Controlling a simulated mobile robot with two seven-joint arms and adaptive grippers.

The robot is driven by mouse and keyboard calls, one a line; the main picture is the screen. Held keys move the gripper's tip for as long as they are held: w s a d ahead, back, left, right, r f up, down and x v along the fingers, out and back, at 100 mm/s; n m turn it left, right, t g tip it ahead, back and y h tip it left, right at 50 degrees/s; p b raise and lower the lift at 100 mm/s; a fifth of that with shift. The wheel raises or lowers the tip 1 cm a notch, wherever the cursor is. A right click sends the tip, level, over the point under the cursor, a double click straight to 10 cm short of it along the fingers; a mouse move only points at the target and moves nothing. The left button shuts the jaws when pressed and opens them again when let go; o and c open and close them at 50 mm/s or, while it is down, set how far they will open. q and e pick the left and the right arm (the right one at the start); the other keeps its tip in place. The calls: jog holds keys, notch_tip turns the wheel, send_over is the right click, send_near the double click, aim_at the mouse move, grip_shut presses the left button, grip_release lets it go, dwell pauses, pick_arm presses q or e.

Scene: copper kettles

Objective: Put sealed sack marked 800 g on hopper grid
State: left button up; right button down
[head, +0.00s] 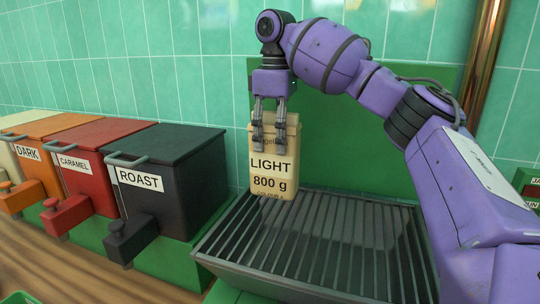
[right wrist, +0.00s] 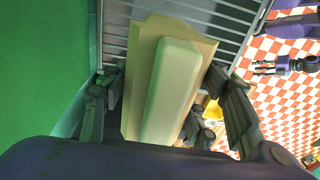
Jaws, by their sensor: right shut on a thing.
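The tan sack (head: 272,180) reads LIGHT and 800 g. It hangs upright over the back left part of the hopper grid (head: 330,240), a tray of dark metal bars. I cannot tell whether its bottom touches the bars. My right gripper (head: 268,146) is shut on the sack's top part and hides some of its upper label. In the right wrist view the sack (right wrist: 168,85) lies between the fingers, with the grid bars (right wrist: 235,22) beyond it. My left gripper (right wrist: 262,67) shows small at the right of that view, apart from the sack; its opening is unclear.
A black ROAST bin (head: 185,190), a red CARAMEL bin (head: 88,160), an orange DARK bin (head: 38,150) and a cream bin stand left of the grid, with spouts in front. A green panel (head: 350,140) rises behind the grid. Most of the grid is bare.

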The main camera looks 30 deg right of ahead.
aim_at(269, 111)
jog(key=shift+w+a+f, duration=0.1)
jog(key=shift+w+f, duration=0.05)
jog(key=shift+w, duration=0.1)
jog(key=f, duration=0.2)
jog(key=w+f, duration=0.1)
jog(key=f, duration=0.1)
jog(key=shift+w+a, duration=0.2)
jog(key=shift+f, duration=0.35)
jog(key=shift+f, duration=0.1)
jog(key=c, duration=0.7)
grip_release()
jog(key=shift+f, duration=0.1)
jog(key=shift+o, duration=0.2)
notch_tip(269, 111, up, 12)
jog(key=shift+r, duration=0.1)
